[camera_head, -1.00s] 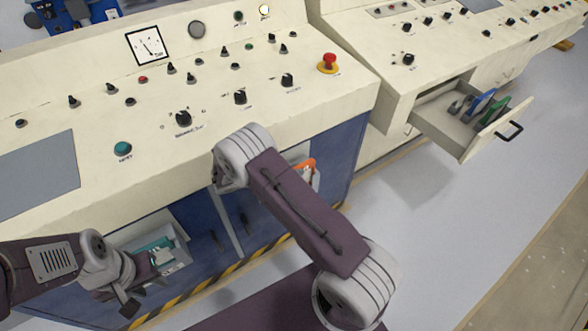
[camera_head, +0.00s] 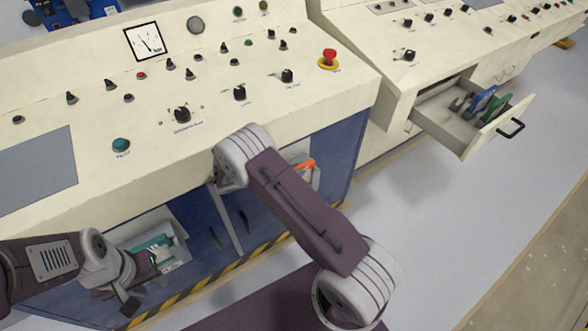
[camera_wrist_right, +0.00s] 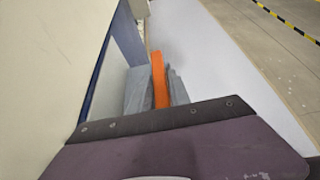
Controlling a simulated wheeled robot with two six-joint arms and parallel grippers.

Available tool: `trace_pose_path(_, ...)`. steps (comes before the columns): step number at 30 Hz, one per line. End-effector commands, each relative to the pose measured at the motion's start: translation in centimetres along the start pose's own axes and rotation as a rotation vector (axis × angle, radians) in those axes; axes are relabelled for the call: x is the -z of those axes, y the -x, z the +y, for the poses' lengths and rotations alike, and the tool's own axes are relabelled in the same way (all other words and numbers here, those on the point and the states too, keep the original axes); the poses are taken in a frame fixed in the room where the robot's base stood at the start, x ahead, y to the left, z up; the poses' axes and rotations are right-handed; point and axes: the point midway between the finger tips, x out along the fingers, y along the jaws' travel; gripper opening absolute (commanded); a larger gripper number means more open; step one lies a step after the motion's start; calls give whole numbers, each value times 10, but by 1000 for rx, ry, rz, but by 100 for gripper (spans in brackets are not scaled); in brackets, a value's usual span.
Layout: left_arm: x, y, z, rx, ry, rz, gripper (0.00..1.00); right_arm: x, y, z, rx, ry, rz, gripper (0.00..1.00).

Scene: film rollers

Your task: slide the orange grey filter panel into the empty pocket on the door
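The orange grey filter panel shows its orange top (camera_head: 305,165) behind my right arm in the head view, with a pale part below it. In the right wrist view its orange edge (camera_wrist_right: 159,80) stands between the grey fingers of my right gripper (camera_wrist_right: 157,88), which look closed on it. In the head view that gripper is hidden behind the arm. My left gripper (camera_head: 135,292) is at the lower left, beside an open pale compartment (camera_head: 178,238) holding a teal item (camera_head: 152,246); its fingers are unclear. I cannot make out the door's empty pocket.
The cream console (camera_head: 200,130) overhangs the blue cabinet front (camera_head: 262,220). A striped floor edge (camera_head: 245,262) runs below it. An open drawer (camera_head: 450,125) at the right holds a blue panel (camera_head: 482,100) and a green panel (camera_head: 494,109). The floor at right is clear.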

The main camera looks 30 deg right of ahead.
Motion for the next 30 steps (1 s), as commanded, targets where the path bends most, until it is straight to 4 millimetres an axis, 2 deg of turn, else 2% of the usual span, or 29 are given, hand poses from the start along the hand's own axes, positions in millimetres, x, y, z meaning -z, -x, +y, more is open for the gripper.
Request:
trace_pose_path(2, 0, 0, 0, 0, 0, 0, 36, 0, 0, 0, 0, 0, 0, 43)
trace_pose_path(11, 0, 1, 0, 0, 0, 0, 36, -1, 2, 0, -1, 0, 0, 43)
trace_pose_path(14, 0, 3, 0, 0, 0, 0, 36, -2, 14, 1, -4, 0, -1, 43)
trace_pose_path(21, 1, 9, 0, 0, 0, 0, 36, -1, 67, 1, -5, 0, 1, 43)
trace_pose_path(24, 1, 10, 0, 0, 0, 0, 36, -1, 82, 1, -3, -1, 1, 43)
trace_pose_path(30, 1, 10, 0, 0, 0, 0, 36, 0, 92, 0, 0, 0, 0, 43)
